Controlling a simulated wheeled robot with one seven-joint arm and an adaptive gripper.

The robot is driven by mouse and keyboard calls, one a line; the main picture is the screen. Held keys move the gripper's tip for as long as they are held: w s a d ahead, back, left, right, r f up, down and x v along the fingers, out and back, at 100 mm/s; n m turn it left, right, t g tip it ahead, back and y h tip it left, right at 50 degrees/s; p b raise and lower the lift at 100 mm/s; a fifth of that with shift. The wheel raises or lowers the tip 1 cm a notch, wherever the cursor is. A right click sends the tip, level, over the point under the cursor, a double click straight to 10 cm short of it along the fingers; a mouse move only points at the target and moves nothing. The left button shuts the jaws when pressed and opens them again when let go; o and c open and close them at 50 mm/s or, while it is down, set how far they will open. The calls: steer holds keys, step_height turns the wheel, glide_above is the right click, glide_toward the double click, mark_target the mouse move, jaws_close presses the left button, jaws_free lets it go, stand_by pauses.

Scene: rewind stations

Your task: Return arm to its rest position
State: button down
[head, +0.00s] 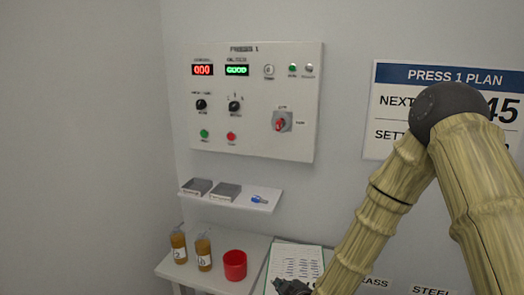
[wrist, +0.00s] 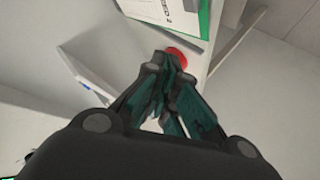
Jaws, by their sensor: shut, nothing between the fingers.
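My arm, with bamboo-like links and a dark elbow, crosses the right side of the head view, bent with its elbow up. My gripper (head: 292,287) is at the bottom of the head view, beside a paper sheet. In the wrist view my gripper (wrist: 165,70) has its fingers together, with nothing held. A red cup (head: 235,265) stands on the side table (head: 215,281), to the left of my gripper. Part of something red (wrist: 177,57) shows behind the fingertips in the wrist view.
The PRESS 1 panel (head: 250,125) is on the wall, with a shelf (head: 225,200) below it. Two labelled bottles stand left of the cup. A green-edged sheet (head: 295,262) is next to my gripper. The PRESS 1 PLAN sign (head: 395,100) is partly behind my arm.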

steer(key=s+d+f+m+g+h, duration=0.1)
steer(key=s+d+f+m+g, duration=0.25)
steer(key=s+f, duration=0.75)
steer(key=s+d+f+m+g+h, duration=0.1)
steer(key=s+d+f, duration=0.3)
steer(key=s, duration=0.5)
steer(key=s+d+f+m+g+h, duration=0.1)
steer(key=s+d+f+m+g, duration=0.3)
steer(key=s, duration=0.6)
steer(key=s+d+f+m+g+h, duration=0.1)
steer(key=s+d+f+m+g, duration=0.1)
steer(key=s+d+f, duration=0.3)
steer(key=s+m, duration=0.1)
steer(key=s, duration=0.3)
steer(key=shift+s+f, duration=0.35)
steer(key=shift+s, duration=0.05)
steer(key=shift+g, duration=0.25)
